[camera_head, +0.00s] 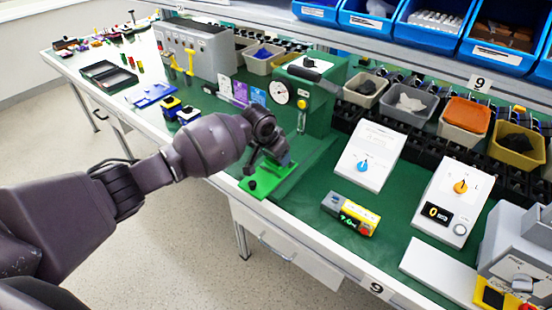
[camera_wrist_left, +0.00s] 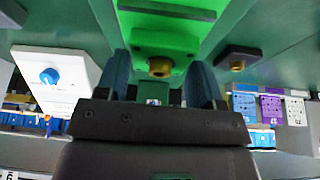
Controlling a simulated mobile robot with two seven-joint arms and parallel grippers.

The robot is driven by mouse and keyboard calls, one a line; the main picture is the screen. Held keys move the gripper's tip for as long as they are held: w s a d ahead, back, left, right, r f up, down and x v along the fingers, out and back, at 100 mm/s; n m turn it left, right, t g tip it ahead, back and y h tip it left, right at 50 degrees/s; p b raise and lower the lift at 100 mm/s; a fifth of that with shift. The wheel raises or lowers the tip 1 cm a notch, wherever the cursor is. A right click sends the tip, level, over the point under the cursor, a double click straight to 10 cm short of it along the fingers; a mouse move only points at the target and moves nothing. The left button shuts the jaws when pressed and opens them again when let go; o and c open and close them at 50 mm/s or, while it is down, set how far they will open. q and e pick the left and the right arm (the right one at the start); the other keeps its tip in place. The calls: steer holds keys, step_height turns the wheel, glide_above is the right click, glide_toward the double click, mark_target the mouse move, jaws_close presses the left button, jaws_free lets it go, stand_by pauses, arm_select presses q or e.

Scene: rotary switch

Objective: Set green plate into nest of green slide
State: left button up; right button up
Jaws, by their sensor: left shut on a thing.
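A bright green slide (camera_head: 272,187) lies at the front edge of the bench, with a small dark knob (camera_head: 252,185) on its near end. My left gripper (camera_head: 283,158) points down just above its far part. In the left wrist view the bright green part (camera_wrist_left: 165,40) with a brass piece (camera_wrist_left: 160,67) lies ahead of the fingers. My left gripper (camera_wrist_left: 160,88) is shut on what looks like the green plate, which is mostly hidden between the fingers. I cannot tell whether the plate touches the nest. My right gripper is out of view.
A green press (camera_head: 312,95) with a gauge stands behind my left gripper. A white box with a blue knob (camera_head: 363,165) and a grey-yellow block (camera_head: 350,213) stand to the right. Small yellow and blue blocks (camera_head: 171,105) lie left. Green bench between is free.

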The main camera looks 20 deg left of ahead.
arm_select(q)
steer(key=shift+f, duration=0.7)
steer(key=o, duration=1)
steer(key=shift+f, duration=0.15)
steer(key=shift+c, duration=0.2)
